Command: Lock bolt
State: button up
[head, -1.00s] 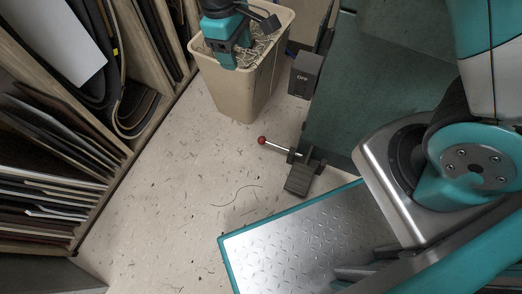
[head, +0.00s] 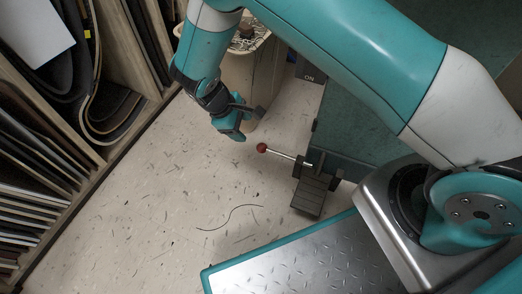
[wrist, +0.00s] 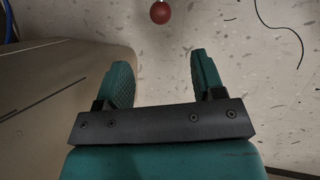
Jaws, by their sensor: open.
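The bolt is a thin metal rod (head: 283,155) with a red ball knob (head: 262,147). It sticks out leftward from a dark bracket beside a ridged grey pedal (head: 309,195), low on the green machine. My gripper (head: 236,132) hangs just up and left of the knob, apart from it. In the wrist view my gripper (wrist: 163,72) is open with nothing between its two teal fingers. The red knob (wrist: 160,13) shows there beyond the fingertips, near the top edge and roughly centred between them. The rod is not clearly seen in the wrist view.
A beige bin (head: 264,78) with scraps stands behind my gripper, partly hidden by my arm. A grey box (head: 309,72) on the machine reads ON. Shelves of sheets (head: 50,150) line the left. The speckled floor (head: 170,215) is open, with a loose dark strand.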

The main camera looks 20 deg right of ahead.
aim_at(260, 145)
jog(key=b+x, duration=0.7)
jog(key=x, duration=0.6)
jog(key=shift+f, duration=0.15)
